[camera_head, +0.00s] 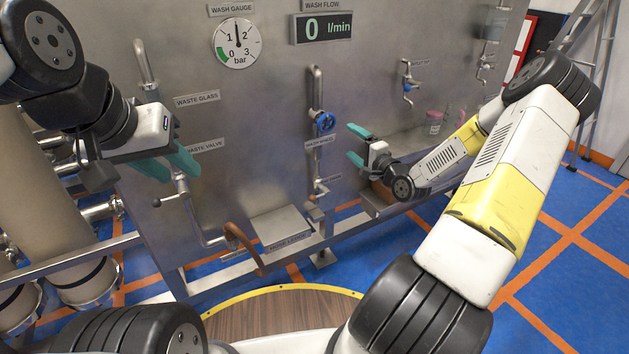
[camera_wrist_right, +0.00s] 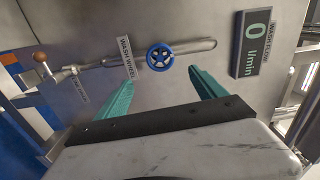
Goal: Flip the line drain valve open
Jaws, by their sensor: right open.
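A small lever valve (camera_head: 318,192) sits low on the wash pipe, below the blue hand wheel, with a small label beside it that is too small to read surely. In the right wrist view this valve (camera_wrist_right: 62,75) is at the left, with a brown ball knob (camera_wrist_right: 40,57) on its lever. My right gripper (camera_head: 352,145) is open and empty, right of the pipe and above the valve. In the right wrist view its fingers (camera_wrist_right: 161,78) stand apart below the blue wheel. My left gripper (camera_head: 181,176) is open and empty by the waste valve, with its fingers apart.
The blue wash wheel (camera_head: 325,121) is on the same pipe. The wash flow display (camera_head: 322,27) reads 0 l/min. A waste valve lever (camera_head: 170,199) and a curved brown handle (camera_head: 245,247) are at the left. A grey ledge (camera_head: 281,224) juts out below.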

